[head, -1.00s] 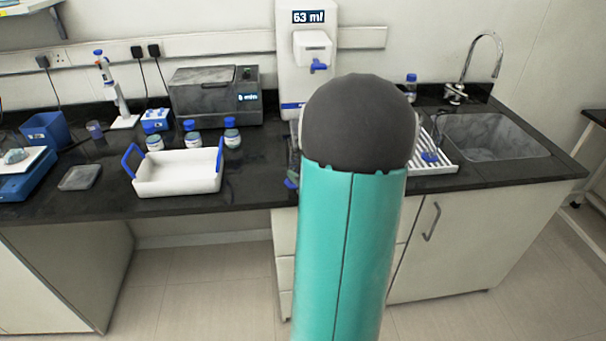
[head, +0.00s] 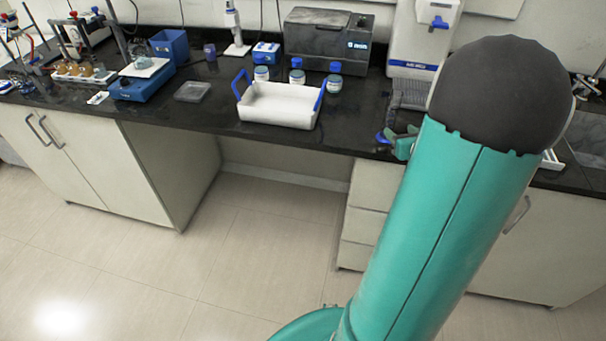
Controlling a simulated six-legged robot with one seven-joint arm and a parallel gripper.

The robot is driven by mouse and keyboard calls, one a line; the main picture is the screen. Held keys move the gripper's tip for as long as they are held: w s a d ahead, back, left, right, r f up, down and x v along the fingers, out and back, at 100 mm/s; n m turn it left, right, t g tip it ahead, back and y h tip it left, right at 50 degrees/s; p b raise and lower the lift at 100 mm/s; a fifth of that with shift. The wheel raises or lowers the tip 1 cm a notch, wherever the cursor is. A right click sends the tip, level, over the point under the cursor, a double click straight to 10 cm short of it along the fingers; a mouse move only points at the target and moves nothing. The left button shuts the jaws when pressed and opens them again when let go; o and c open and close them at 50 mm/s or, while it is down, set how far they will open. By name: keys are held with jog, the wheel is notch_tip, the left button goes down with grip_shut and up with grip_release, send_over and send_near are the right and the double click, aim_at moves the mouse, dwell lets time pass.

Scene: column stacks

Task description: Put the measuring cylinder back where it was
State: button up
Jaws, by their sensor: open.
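I cannot make out the measuring cylinder for certain. A small blue piece (head: 383,138) shows low beside the water dispenser, at the left edge of my arm; I cannot tell whether it is part of the cylinder. My gripper (head: 402,146) is mostly hidden behind my large teal arm; only a small teal part of it shows, close to the blue piece near the counter's front edge. It is open. I see nothing held in it, though its fingertips are hidden.
A white tray with blue handles (head: 278,108) stands on the black counter (head: 215,119), with blue-capped bottles (head: 334,84) behind it. The dispenser (head: 420,45) stands at the back. A grey box machine (head: 326,40) and a blue balance (head: 145,80) are further left. Floor in front is clear.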

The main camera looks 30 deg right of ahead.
jog(key=w+a+r+n+y, duration=0.3)
jog(key=a+n, duration=0.2)
jog(key=a, duration=0.3)
jog(key=w+a+r+n+y, duration=0.2)
jog(key=w+a+n+y, duration=0.25)
jog(key=a, duration=0.35)
jog(key=s+a+r+n+g+y, duration=0.1)
jog(key=a+n+g+y, duration=0.1)
jog(key=a+n, duration=0.55)
jog(key=s+a+r+n+g+y, duration=0.15)
jog(key=a+n, duration=0.25)
jog(key=a, duration=0.6)
jog(key=s+a+r+n+g+h, duration=0.1)
jog(key=s+a+n+g+h, duration=0.1)
jog(key=s+a+n, duration=0.3)
jog(key=s+a+r+n+g+h, duration=0.2)
jog(key=s+a+n, duration=0.3)
jog(key=n, duration=0.9)
jog(key=s+h, duration=0.1)
jog(key=s, duration=0.2)
jog(key=shift+r, duration=0.1)
